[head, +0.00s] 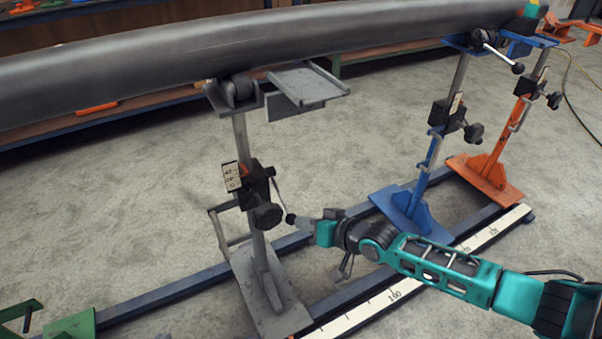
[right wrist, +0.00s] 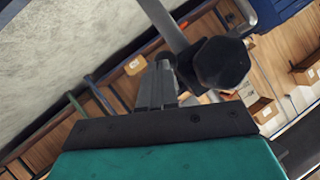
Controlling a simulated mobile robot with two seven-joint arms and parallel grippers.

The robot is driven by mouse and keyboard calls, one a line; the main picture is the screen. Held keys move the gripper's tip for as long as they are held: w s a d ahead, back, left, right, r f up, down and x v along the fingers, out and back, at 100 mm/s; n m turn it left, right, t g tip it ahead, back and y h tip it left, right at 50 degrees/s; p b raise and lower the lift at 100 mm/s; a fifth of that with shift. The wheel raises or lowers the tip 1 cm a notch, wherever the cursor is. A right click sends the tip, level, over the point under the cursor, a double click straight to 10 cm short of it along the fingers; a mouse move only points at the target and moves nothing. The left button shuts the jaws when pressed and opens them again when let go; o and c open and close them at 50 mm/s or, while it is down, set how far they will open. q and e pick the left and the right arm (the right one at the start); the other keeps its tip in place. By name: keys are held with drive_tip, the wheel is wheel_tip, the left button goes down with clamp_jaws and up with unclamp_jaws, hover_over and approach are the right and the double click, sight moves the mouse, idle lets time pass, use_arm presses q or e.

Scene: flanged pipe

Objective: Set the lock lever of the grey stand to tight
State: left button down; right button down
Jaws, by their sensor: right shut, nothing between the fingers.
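The grey stand (head: 241,135) stands upright under the big pipe in the head view. Its clamp block (head: 258,181) carries a black star knob (head: 267,215) and a thin lock lever (head: 281,196), which slants steeply down to a small dark ball end. My right gripper (head: 299,221) comes in from the right, with its fingertips close to the ball end; I cannot tell whether they touch. It is shut and empty. In the right wrist view the shut fingers (right wrist: 160,82) point up beside a black knob (right wrist: 221,62). My left gripper is out of view.
The grey pipe (head: 165,56) runs across the top. A blue stand (head: 408,203) and an orange stand (head: 490,172) stand to the right on the scaled rail (head: 465,245). Green parts (head: 70,327) are at bottom left. Open floor lies behind the rail.

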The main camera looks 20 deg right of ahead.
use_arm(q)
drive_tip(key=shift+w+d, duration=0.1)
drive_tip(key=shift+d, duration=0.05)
use_arm(e)
drive_tip(key=shift+w+f, duration=0.15)
drive_tip(key=shift+f, duration=0.4)
